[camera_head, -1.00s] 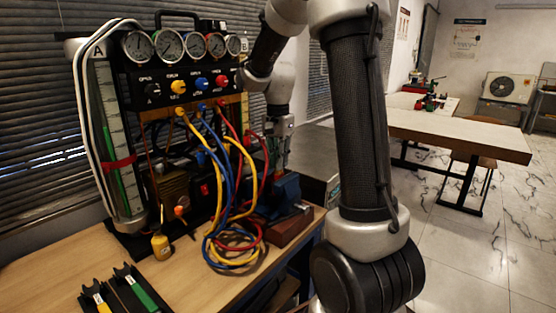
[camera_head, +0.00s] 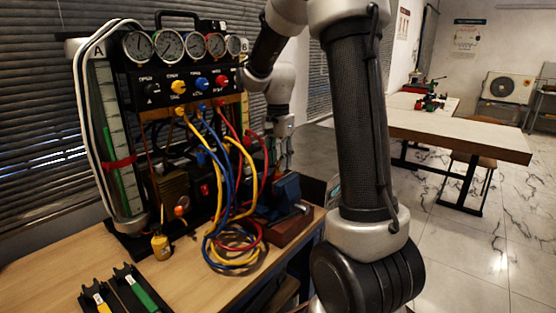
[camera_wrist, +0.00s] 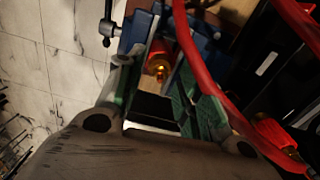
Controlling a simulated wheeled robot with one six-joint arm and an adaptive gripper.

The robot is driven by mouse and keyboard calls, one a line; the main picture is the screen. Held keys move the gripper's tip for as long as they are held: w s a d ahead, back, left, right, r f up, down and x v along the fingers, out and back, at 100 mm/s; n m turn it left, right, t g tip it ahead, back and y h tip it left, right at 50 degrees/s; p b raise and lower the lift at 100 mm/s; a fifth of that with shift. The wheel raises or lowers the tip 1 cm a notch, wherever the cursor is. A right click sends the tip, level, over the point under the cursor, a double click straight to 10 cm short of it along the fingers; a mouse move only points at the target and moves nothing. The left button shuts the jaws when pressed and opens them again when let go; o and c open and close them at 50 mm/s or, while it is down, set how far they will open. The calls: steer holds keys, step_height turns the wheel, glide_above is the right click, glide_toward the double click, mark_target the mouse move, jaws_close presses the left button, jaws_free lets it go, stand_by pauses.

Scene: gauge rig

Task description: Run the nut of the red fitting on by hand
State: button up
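The red fitting with its brass nut (camera_wrist: 158,66) shows in the wrist view, in front of the blue vise (camera_wrist: 202,25). The vise also stands at the bench's right end in the head view (camera_head: 286,188). My gripper (camera_wrist: 154,80) is open, its green-padded fingers on either side of the nut's line in the picture. I cannot tell whether either finger touches the nut. A red hose (camera_wrist: 186,40) runs close along the right finger.
Yellow, blue and red hoses (camera_head: 228,225) hang from the gauge panel (camera_head: 188,85) and coil beside the vise. The bench's front middle is clear.

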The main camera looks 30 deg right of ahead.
step_height(320, 180, up, 12)
stand_by(0.4)
